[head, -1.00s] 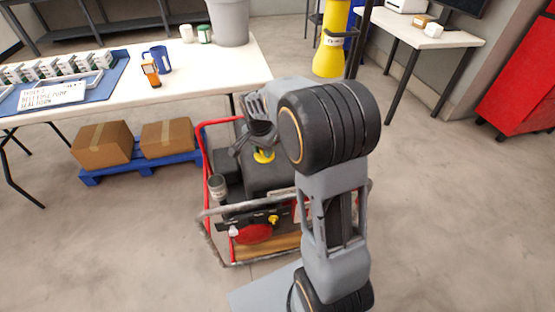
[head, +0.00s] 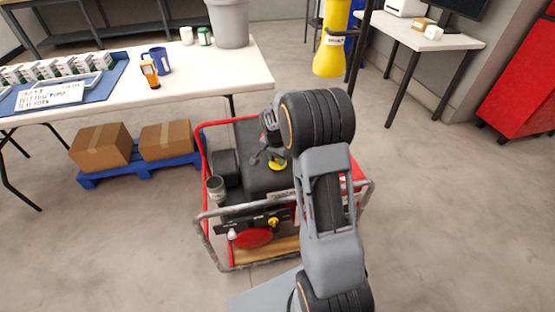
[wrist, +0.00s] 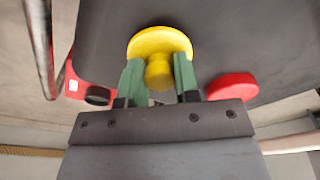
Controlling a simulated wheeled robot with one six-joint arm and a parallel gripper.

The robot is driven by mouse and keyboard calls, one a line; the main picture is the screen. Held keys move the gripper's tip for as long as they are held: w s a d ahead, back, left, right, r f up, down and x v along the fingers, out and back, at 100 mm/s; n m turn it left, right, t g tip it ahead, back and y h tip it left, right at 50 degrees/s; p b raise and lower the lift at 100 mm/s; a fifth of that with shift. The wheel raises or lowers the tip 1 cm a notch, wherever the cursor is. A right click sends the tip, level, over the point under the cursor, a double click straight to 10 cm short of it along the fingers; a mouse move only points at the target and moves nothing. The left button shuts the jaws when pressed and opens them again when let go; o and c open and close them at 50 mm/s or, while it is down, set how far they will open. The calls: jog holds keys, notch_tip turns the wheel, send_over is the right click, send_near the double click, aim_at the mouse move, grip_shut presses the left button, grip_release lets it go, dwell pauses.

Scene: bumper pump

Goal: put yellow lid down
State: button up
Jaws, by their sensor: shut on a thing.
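The yellow lid (wrist: 160,40) is a round disc with a knob. My gripper (wrist: 158,72) is shut on its knob, with a green finger on either side. In the head view the yellow lid (head: 277,164) shows below my gripper (head: 268,155), over the dark top of the pump machine (head: 262,182). I cannot tell whether the lid touches that surface or is slightly above it. In the wrist view a red cap (wrist: 232,87) sits on the dark surface, right of the lid and apart from it.
The red and grey tube frame (head: 203,170) surrounds the machine. A white table (head: 215,82) stands behind on the left, with a blue mug (head: 158,56) and an orange device (head: 150,76). A yellow cylinder (head: 332,50) stands at the back. Clear floor lies on the right.

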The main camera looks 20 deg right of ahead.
aim_at(276, 165)
jog(key=shift+f, duration=0.15)
jog(key=shift+f, duration=0.15)
jog(key=o, duration=0.9)
notch_tip(276, 165, up, 12)
jog(key=a+p, duration=0.1)
jog(key=p, duration=0.2)
jog(key=s+a+r+n, duration=0.1)
jog(key=s+a+n, duration=0.2)
jog(key=s, duration=0.4)
jog(key=s+a+r+n+t, duration=0.1)
jog(key=s+a+r+n, duration=0.1)
jog(key=s, duration=0.5)
jog(key=s+a+r+n+t+y, duration=0.1)
jog(key=s+a+n, duration=0.3)
jog(key=s+n, duration=0.2)
jog(key=shift+s+a+r, duration=0.15)
jog(key=shift+s+r, duration=0.15)
jog(key=shift+s, duration=0.55)
